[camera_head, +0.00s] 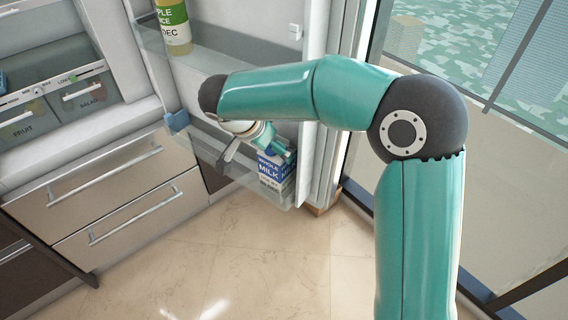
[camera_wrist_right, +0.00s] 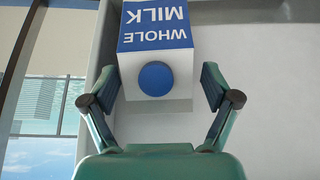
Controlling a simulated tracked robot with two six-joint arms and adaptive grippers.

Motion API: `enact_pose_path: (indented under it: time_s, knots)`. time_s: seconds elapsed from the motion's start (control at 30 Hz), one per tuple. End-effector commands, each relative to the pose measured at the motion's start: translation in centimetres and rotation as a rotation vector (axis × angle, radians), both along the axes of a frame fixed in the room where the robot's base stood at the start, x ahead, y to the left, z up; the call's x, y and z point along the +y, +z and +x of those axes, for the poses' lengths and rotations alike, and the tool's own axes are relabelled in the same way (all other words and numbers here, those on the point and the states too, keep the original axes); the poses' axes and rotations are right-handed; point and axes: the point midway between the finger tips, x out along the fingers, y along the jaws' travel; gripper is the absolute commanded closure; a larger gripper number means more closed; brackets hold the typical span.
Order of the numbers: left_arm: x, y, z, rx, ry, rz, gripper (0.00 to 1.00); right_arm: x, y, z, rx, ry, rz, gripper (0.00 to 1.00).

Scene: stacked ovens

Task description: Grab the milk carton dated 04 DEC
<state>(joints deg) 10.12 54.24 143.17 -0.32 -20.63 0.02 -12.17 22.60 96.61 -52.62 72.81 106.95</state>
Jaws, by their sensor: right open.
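A blue and white carton marked WHOLE MILK (camera_head: 270,172) stands in the lower door shelf of the open fridge in the head view. Its date print is too small to read. In the right wrist view the carton (camera_wrist_right: 156,42) shows upside down, with its round blue cap (camera_wrist_right: 155,78) towards me. My right gripper (camera_wrist_right: 164,80) is open, one finger on each side of the carton's cap end, with gaps at both sides. In the head view my right gripper (camera_head: 282,150) is at the carton's top, partly hidden by my arm. My left gripper is not in view.
The clear lower door shelf (camera_head: 235,172) surrounds the carton's base. A bottle of apple juice (camera_head: 173,25) stands in the shelf above. Fridge drawers (camera_head: 85,95) and cabinet drawers (camera_head: 130,215) are at the left. A window is at the right.

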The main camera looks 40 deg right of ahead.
Motion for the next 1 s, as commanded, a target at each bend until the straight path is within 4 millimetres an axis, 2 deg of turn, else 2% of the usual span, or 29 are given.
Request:
enact_pose_path:
  time_s: [0.2,0.47,0.57,0.9,1.0]
  knots:
    - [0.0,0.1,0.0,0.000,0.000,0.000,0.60,-1.4,-2.3,0.3,0.002,-0.001,0.000,0.13]
    - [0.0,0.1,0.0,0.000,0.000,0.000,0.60,-1.6,-2.6,0.4,0.000,-0.001,0.002,0.13]
    - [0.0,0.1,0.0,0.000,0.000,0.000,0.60,-1.6,-2.6,0.4,0.000,-0.001,0.001,0.26]
    - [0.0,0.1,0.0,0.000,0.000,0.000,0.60,-1.6,-2.6,0.4,-0.001,0.000,0.002,0.83]
    - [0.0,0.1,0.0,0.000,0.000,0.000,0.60,-1.6,-2.4,0.4,-0.005,-0.001,0.001,0.96]
